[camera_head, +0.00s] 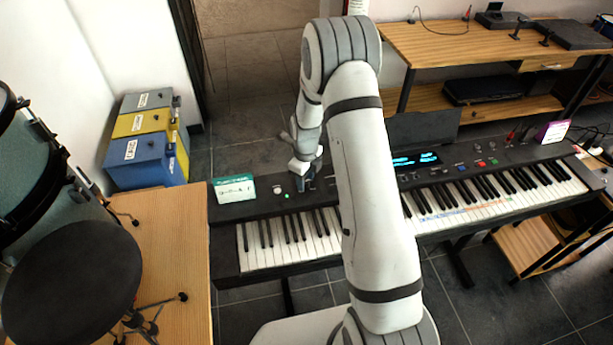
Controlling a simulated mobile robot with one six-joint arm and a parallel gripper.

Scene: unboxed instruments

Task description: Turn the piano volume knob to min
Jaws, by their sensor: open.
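The piano (290,262) is a long dark keyboard on a stand, running across the middle of the head view. Its left panel bears a small knob-like round part (277,189) and a green light beside it. I cannot tell for sure that this part is the volume knob. My gripper (304,186) points down over the left part of the panel, just right of that round part. Its jaws are open, small and dark, and appear empty. I cannot tell whether they touch the panel. My white arm hides the middle of the piano.
A green-and-white card (235,189) stands on the panel's left end. A lit display (415,160) and coloured buttons are right of my arm. A wooden desk (450,42) is at the back right.

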